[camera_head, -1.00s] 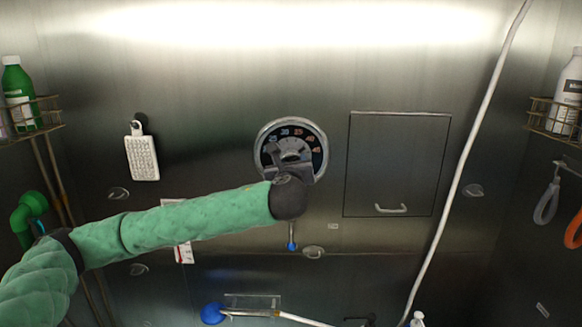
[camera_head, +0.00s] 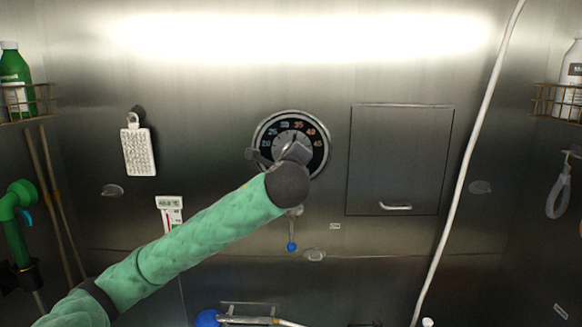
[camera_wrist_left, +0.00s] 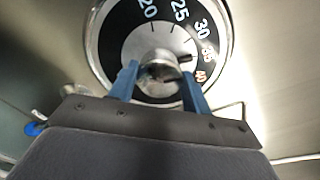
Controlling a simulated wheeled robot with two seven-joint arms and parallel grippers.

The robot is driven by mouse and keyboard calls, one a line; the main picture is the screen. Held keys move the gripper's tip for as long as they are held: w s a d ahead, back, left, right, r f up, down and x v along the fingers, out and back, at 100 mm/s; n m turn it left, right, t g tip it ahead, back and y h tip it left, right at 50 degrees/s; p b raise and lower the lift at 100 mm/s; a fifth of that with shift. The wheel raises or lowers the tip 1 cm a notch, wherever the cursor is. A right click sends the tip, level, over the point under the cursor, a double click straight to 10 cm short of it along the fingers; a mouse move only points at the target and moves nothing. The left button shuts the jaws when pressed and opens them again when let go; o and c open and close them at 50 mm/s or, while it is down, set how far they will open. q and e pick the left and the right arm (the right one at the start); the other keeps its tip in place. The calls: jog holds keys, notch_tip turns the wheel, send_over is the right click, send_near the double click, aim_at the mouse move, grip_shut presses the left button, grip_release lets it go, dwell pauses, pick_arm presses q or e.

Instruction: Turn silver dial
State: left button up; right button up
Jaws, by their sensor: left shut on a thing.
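A dark mark on the dial points near 30 to 35 in the left wrist view. My gripper hides the dial's lower part. My right gripper is not in view.
A hatch (camera_head: 400,155) with a handle is right of the dial. A white hanging brush or card (camera_head: 139,152) and a thermometer card (camera_head: 170,212) are left. A blue-tipped lever (camera_head: 292,246) is below. A white hose (camera_head: 465,165) runs down the right.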

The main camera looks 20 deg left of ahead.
pick_arm(q)
jog(key=n+b, duration=0.2)
jog(key=n, duration=0.4)
jog(key=n+b, duration=0.3)
jog(key=n, duration=0.2)
jog(key=n+b, duration=0.3)
jog(key=n, duration=0.3)
jog(key=shift+f+n+y, duration=0.3)
jog(key=shift+f, duration=0.05)
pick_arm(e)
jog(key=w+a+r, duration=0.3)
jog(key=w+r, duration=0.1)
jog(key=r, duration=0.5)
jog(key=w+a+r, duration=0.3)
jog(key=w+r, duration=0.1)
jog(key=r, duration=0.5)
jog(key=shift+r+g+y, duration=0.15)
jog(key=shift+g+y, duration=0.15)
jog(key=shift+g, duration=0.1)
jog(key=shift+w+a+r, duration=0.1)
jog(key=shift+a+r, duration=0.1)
pick_arm(q)
jog(key=o, duration=1)
jog(key=shift+r, duration=0.1)
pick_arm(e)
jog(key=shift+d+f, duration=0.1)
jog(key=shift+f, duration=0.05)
